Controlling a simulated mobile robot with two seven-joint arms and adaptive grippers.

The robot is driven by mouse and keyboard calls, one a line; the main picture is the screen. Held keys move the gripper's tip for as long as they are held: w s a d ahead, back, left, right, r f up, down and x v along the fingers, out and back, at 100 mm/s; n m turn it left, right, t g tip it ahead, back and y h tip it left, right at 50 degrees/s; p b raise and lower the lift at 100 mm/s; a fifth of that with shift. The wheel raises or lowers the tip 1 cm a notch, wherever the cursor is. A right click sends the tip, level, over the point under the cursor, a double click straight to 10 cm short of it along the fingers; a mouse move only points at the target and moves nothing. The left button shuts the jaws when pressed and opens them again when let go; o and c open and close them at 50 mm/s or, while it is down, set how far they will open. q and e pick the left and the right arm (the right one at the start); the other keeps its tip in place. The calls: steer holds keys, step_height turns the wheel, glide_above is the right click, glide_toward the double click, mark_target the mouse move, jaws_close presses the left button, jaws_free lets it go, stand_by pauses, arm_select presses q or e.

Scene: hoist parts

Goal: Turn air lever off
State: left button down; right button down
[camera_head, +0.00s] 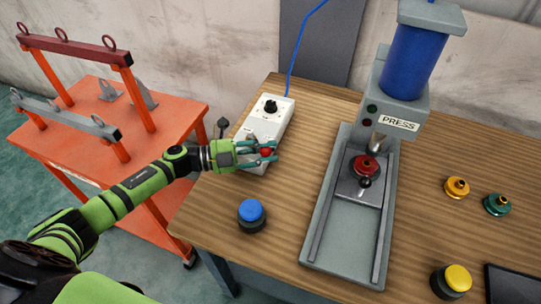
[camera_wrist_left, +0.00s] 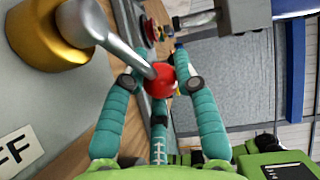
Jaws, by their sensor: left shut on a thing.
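The air lever is a silver rod (camera_wrist_left: 124,45) with a red ball knob (camera_wrist_left: 162,80) on its end and a brass pivot (camera_wrist_left: 48,35). It sits on a white control box (camera_head: 271,119) with a black dial, on the wooden table. In the head view the red knob (camera_head: 266,152) is at the box's near end. My left gripper (camera_head: 264,153) is shut on the knob, with teal fingers on both sides of it. In the left wrist view a label ending in "FF" (camera_wrist_left: 17,151) is beside the lever. My right gripper is not in view.
A grey press (camera_head: 348,210) with a blue cylinder stands right of the box. A blue button (camera_head: 251,211) is on the table's near left, a yellow button (camera_head: 452,281) at near right. Yellow (camera_head: 456,188) and green (camera_head: 497,204) parts lie right. An orange cart (camera_head: 85,150) stands left.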

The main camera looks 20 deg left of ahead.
arm_select(q)
steer(key=m+g+b, duration=0.1)
steer(key=g+h+b, duration=0.1)
steer(key=b, duration=0.1)
steer(key=s+a+m+g+b, duration=0.1)
steer(key=shift+s+a+f+m+g+h+b, duration=0.1)
steer(key=shift+f+m+g+h+b, duration=0.2)
steer(key=shift+f+b, duration=0.05)
steer(key=shift+s+a+r+m+g+b, duration=0.25)
steer(key=shift+m+g+b, duration=0.25)
steer(key=shift+g+b, duration=0.4)
steer(key=c, duration=0.9)
jaws_free()
steer(key=shift+d+r, duration=0.1)
steer(key=shift+c, duration=0.2)
steer(key=shift+a, duration=0.35)
steer(key=f+v, duration=0.1)
steer(key=v, duration=1)
steer(key=shift+a+r, duration=0.2)
steer(key=shift+r, duration=0.1)
steer(key=shift+s, duration=0.1)
